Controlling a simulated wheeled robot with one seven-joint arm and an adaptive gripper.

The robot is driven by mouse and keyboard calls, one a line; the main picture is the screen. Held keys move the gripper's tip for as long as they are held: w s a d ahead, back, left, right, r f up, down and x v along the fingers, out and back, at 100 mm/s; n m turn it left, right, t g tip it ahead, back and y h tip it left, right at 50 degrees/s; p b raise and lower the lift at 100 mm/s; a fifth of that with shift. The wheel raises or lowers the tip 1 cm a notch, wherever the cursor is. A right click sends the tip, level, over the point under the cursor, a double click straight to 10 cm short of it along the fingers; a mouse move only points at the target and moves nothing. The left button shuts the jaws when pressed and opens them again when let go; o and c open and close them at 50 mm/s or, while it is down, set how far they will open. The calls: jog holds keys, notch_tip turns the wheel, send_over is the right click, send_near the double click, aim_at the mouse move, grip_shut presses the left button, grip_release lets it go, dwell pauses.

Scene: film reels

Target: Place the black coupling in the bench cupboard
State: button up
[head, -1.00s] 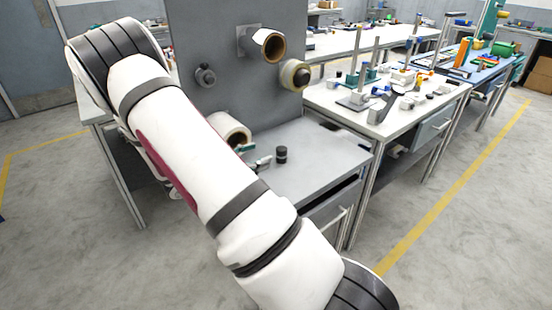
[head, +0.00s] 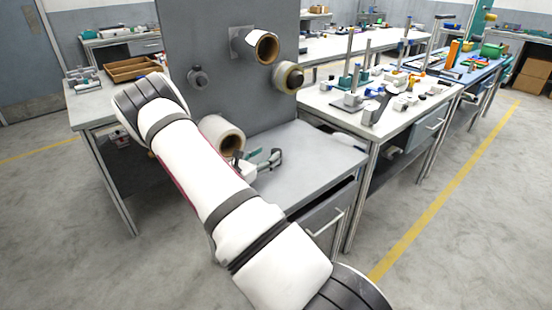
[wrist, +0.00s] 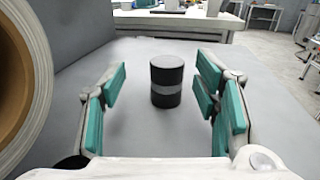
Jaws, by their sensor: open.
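The black coupling (wrist: 166,82) is a short upright cylinder with a grey band around its middle. It stands on the grey bench top (head: 315,150), between and slightly beyond my gripper's fingers in the wrist view. My gripper (wrist: 161,92) is open, with teal pads on either side of the coupling and a visible gap on both sides. In the head view my gripper (head: 268,160) is low over the bench top, and I cannot make out the coupling there.
A large tape roll (head: 222,137) sits close left of my gripper. A grey upright panel (head: 215,40) carries rolls on spindles (head: 264,46). Another bench with parts (head: 385,110) stands to the right. The floor in front of the cupboard is clear.

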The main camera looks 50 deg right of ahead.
aim_at(273, 153)
jog(key=shift+s+d+f, duration=0.1)
jog(key=shift+s+d, duration=0.15)
jog(key=shift+d, duration=1.05)
jog(key=shift+s+d, duration=0.2)
jog(key=shift+d, duration=1.1)
grip_shut()
